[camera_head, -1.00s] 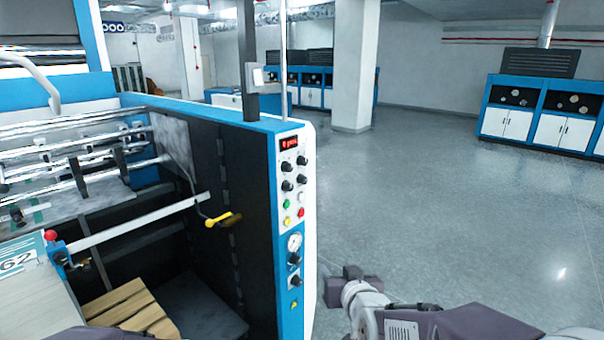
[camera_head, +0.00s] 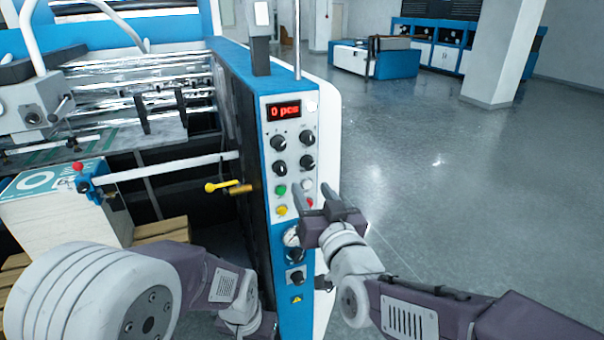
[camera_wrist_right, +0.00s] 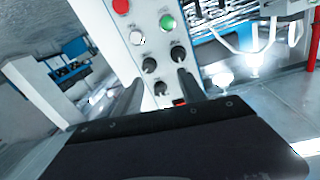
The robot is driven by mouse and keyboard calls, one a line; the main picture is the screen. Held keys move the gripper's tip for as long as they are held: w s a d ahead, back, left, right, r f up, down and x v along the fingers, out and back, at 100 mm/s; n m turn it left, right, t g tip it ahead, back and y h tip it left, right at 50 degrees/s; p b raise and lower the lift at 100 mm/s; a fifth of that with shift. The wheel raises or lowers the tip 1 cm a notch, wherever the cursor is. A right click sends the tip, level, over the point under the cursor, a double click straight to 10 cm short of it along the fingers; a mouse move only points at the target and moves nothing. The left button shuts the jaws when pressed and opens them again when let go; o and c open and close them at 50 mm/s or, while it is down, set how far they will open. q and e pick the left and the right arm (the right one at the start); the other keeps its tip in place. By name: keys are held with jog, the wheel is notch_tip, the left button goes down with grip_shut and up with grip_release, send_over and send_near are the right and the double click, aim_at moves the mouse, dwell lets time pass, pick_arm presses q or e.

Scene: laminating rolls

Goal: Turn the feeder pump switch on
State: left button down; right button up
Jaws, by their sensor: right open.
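The control panel (camera_head: 293,150) on the machine's end has a red display (camera_head: 284,111) reading "0 pcs", several black knobs (camera_head: 279,142), and green (camera_head: 281,190), yellow (camera_head: 281,210), white and red buttons. A gauge and more knobs (camera_head: 297,278) sit lower. The labels are too small to read, so I cannot tell which control is the feeder pump switch. My right gripper (camera_head: 312,188) is open and empty in front of the panel, partly hiding the red button and gauge. In the right wrist view its fingers (camera_wrist_right: 160,78) point at the knobs (camera_wrist_right: 149,65). My left arm shows, but its gripper does not.
A yellow-handled lever (camera_head: 222,186) sticks out left of the panel. A paper stack (camera_head: 70,215) stands on a wooden pallet at the left. The floor (camera_head: 430,210) to the right is clear. Blue cabinets and a pillar (camera_head: 502,60) stand farther back.

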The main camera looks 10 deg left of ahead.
aim_at(282, 172)
jog(key=s+a, duration=0.3)
jog(key=a, duration=0.1)
jog(key=shift+n+y, duration=0.4)
jog(key=p+x, duration=0.1)
jog(key=x, duration=0.1)
jog(key=p+x, duration=0.1)
jog(key=x, duration=0.5)
jog(key=shift+w+d+p, duration=0.3)
jog(key=shift+w+p, duration=0.05)
jog(key=shift+p, duration=0.05)
jog(key=shift+w+a+f, duration=0.15)
jog(key=shift+w+a, duration=0.05)
jog(key=shift+w, duration=0.25)
pick_arm(q)
jog(key=r, duration=0.2)
jog(key=shift+s+a+r, duration=0.3)
jog(key=shift+a+r, duration=0.05)
jog(key=shift+r, duration=0.05)
pick_arm(e)
jog(key=shift+d, duration=0.15)
pick_arm(q)
jog(key=shift+a, duration=0.1)
pick_arm(e)
grip_shut()
